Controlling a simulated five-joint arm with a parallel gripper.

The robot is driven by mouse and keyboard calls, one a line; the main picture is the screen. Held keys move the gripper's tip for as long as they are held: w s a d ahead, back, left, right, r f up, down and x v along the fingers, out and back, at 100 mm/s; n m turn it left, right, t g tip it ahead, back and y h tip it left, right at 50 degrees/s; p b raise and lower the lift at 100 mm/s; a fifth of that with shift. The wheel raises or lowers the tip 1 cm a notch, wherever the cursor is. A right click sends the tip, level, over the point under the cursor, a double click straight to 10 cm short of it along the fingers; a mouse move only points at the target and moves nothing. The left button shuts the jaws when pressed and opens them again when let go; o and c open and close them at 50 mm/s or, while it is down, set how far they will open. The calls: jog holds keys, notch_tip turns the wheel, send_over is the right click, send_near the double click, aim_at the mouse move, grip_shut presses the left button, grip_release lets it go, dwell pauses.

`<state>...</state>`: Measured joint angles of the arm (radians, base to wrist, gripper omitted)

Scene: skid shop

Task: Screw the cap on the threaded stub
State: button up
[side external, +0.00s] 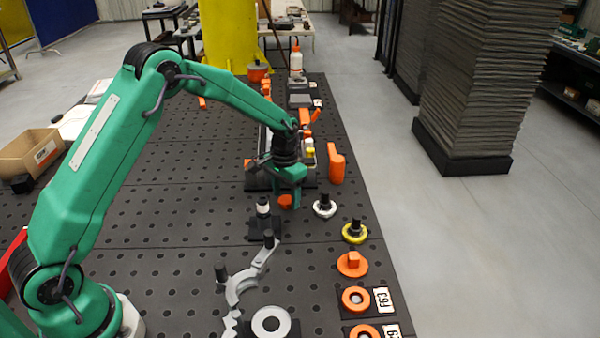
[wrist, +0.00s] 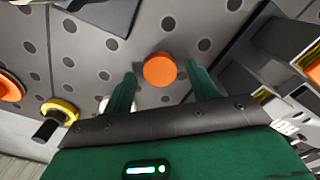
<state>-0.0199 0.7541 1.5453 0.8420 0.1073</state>
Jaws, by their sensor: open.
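A round orange cap (side external: 285,201) lies on the dark perforated table; in the wrist view its orange disc (wrist: 160,69) shows between my two green fingertips. My gripper (side external: 290,192) is open and points down over the cap, with a finger on either side. I cannot tell whether a finger touches it. A short upright post with a pale band and black top (side external: 263,207), likely the threaded stub, stands on a dark block left of the cap in the side view. Its thread is too small to make out. In the wrist view a dark block edge (wrist: 105,12) shows at the top.
A silver ring with a black knob (side external: 324,208), a yellow one (side external: 354,232) and an orange knobbed disc (side external: 352,264) line the right edge. An orange upright block (side external: 336,165) stands behind. A grey curved clamp (side external: 245,283) lies in front. The left table is mostly clear.

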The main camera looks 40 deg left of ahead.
aim_at(286, 199)
jog(key=shift+f, duration=0.4)
jog(key=c, duration=0.9)
jog(key=shift+r, duration=0.2)
jog(key=shift+r, duration=4.3)
jog(key=shift+r, duration=0.1)
